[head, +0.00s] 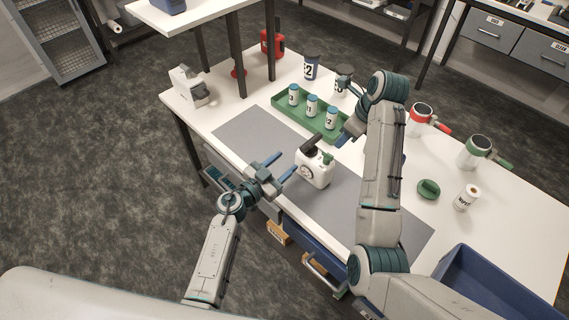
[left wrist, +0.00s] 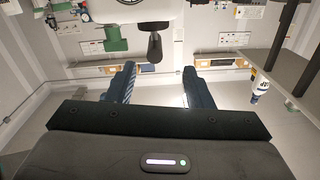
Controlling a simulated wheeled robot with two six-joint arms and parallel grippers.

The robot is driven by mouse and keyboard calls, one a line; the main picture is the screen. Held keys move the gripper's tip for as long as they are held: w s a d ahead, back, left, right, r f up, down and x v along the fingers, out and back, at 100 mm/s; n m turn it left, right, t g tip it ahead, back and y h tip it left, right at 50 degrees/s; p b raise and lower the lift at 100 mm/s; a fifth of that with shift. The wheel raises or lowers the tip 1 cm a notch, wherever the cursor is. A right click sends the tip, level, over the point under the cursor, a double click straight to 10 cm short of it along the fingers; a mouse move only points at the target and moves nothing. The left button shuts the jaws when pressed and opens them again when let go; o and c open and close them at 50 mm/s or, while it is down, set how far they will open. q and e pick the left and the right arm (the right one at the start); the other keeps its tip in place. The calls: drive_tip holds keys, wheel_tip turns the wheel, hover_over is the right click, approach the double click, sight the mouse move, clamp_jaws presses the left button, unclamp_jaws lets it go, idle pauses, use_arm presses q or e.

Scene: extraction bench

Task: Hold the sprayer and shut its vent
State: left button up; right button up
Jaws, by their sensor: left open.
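The white sprayer (head: 313,173) stands on the grey mat, with a black handle on top and a green part (head: 327,158) at its upper right. My left gripper (head: 289,161) is open and empty, just left of the sprayer, its blue fingers pointing at it. In the left wrist view the white sprayer body (left wrist: 120,10), its black handle (left wrist: 154,45) and the green part (left wrist: 113,39) show upside down beyond the open fingers. My right gripper (head: 346,134) is above and behind the sprayer, partly hidden by my right arm; its jaw opening is unclear. The vent's state is too small to tell.
A green tray (head: 283,117) with several blue-capped bottles lies behind the sprayer. The grey mat (head: 250,128) is clear left of the sprayer.

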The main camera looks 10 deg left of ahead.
sight(314, 165)
use_arm(q)
drive_tip(key=shift+m, duration=0.4)
drive_tip(key=x, duration=1.1)
drive_tip(key=shift+s+d+r, duration=0.25)
drive_tip(key=shift+d+r, duration=0.05)
drive_tip(key=shift+d, duration=0.15)
clamp_jaws()
